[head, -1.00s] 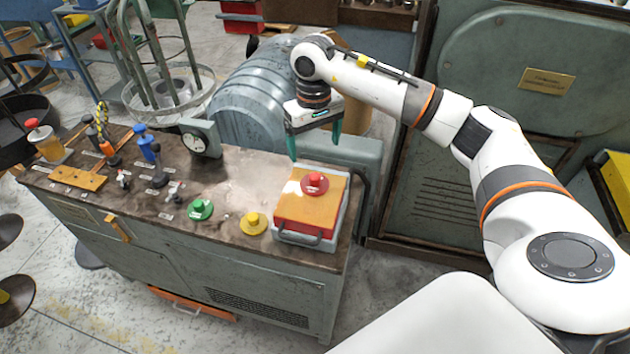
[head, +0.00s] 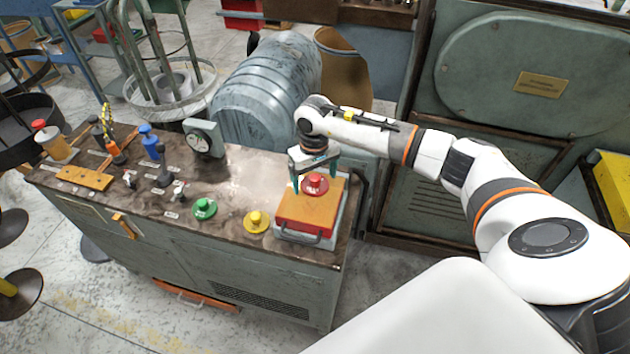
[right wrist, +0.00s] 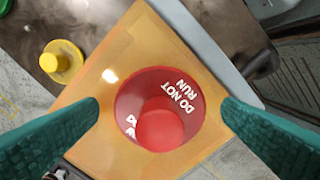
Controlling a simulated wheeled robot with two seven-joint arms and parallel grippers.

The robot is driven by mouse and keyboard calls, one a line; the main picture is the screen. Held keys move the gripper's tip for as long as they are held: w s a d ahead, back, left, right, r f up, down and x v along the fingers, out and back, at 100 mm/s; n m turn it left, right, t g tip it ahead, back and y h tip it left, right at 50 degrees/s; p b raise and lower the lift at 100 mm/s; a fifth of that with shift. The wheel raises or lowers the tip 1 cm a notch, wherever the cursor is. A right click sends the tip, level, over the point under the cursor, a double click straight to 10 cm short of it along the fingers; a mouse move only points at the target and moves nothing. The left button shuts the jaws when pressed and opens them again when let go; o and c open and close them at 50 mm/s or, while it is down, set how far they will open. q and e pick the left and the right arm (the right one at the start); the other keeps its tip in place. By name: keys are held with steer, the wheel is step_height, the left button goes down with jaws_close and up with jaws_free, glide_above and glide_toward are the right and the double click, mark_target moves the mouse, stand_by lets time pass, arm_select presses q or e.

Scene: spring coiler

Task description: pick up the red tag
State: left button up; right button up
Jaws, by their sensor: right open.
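The red tag is a round red disc (head: 314,184) with a raised red knob, on the orange-yellow top of a red box (head: 306,211) at the right end of the bench. In the right wrist view the tag (right wrist: 160,110) bears white lettering, with "DO NOT RUN" legible. My right gripper (head: 316,188) is open above the box, with its green fingers on either side of the tag. In the right wrist view the two fingers (right wrist: 160,112) stand apart from the tag, with a gap on each side. My left gripper is not in view.
A yellow knobbed disc (head: 256,222) and a green one (head: 204,208) sit left of the box on the bench top (head: 240,180). A large grey-blue housing (head: 262,95) is behind.

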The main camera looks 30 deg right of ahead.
mark_target(314, 176)
steer(key=shift+c, duration=0.6)
steer(key=c, duration=1)
steer(key=shift+o, duration=0.2)
steer(key=shift+r, duration=0.1)
step_height(314, 176, up, 9)
steer(key=b, duration=0.3)
steer(key=shift+r, duration=0.45)
